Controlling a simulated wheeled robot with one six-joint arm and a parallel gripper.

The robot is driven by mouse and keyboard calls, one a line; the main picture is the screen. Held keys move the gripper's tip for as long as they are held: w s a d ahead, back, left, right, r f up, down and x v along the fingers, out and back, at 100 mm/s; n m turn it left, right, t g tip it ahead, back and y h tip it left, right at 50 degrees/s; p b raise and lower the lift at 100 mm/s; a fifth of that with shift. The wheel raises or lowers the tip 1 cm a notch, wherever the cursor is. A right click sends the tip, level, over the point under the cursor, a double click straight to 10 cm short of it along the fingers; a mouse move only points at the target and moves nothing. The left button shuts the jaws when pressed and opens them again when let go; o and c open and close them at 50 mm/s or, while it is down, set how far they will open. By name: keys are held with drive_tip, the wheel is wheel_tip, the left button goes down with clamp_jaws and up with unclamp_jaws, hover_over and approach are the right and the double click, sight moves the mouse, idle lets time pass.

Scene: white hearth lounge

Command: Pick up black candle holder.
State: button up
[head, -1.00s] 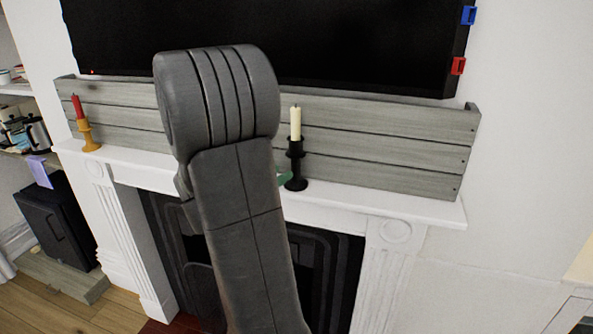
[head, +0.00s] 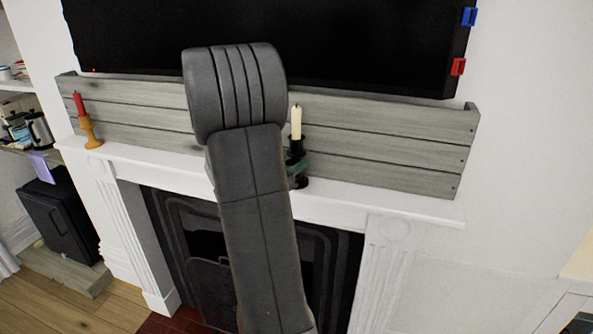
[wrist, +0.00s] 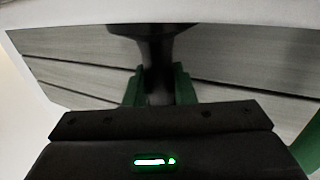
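The black candle holder (head: 298,148) stands upright on the white mantel with a cream candle (head: 296,122) in it. In the head view my arm hides part of its left side, and my green gripper (head: 298,165) is at its stem. In the wrist view the dark stem of the holder (wrist: 156,72) lies between the two green fingers of my gripper (wrist: 159,85), with one finger close on each side. The frames do not show clearly whether the fingers press on it.
A red candle in an orange-brown holder (head: 90,131) stands at the mantel's left end. Grey wooden boards (head: 390,145) rise behind the mantel, under a black screen (head: 370,45). The white mantel (head: 400,204) is clear to the right of the holder.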

clamp_jaws()
drive_tip(key=shift+r, duration=0.1)
